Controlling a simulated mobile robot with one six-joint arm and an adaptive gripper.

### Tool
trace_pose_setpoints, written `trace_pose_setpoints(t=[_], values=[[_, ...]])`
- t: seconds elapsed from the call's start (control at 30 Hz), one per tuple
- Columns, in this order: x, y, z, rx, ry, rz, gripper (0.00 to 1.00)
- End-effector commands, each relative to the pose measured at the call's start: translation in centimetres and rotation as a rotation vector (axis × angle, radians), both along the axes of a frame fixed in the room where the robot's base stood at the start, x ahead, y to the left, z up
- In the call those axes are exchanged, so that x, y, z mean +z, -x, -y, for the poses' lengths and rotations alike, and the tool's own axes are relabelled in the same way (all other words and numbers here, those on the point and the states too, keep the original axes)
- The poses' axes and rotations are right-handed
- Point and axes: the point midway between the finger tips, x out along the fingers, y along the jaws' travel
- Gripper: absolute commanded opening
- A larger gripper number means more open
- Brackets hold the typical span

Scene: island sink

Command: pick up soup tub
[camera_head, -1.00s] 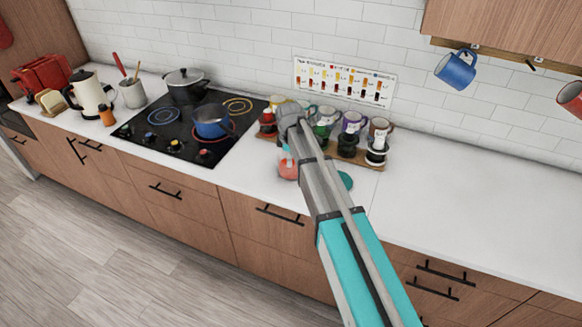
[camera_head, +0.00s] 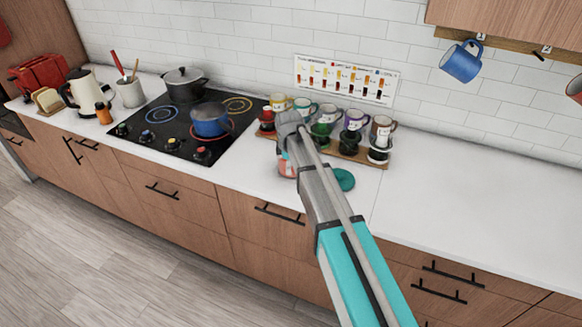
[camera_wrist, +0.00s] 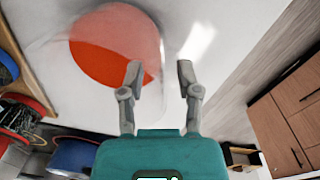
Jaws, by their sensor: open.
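The soup tub (camera_head: 286,169) stands on the white counter, a clear container with red-orange soup inside, partly hidden by my arm. In the wrist view the soup tub (camera_wrist: 112,48) is large at upper left, with its round red-orange contents showing. My gripper (camera_wrist: 160,75) is open and nothing is between its fingers. The left fingertip overlaps the tub's lower right edge in that view, and the right fingertip is over bare counter. Whether a finger touches the tub cannot be told. My gripper's fingers are hidden behind the arm in the head view.
A teal lid-like disc (camera_head: 343,180) lies right of the tub. Several mugs stand on a wooden rack (camera_head: 349,154) behind. A hob with a blue pot (camera_head: 209,121) is at left. The counter (camera_head: 470,200) is clear at right.

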Motion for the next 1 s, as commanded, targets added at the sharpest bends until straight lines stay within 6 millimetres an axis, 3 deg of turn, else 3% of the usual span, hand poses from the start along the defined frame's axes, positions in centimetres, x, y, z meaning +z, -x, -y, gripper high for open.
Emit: trace_pose_setpoints(t=[0.53, 0.77, 1.0], values=[[0.02, -0.02, 0.05, -0.001, 0.000, 0.000, 0.44], [0.02, -0.02, 0.07, -0.001, 0.000, 0.000, 0.01], [0.02, -0.02, 0.07, -0.001, 0.000, 0.000, 0.00]])
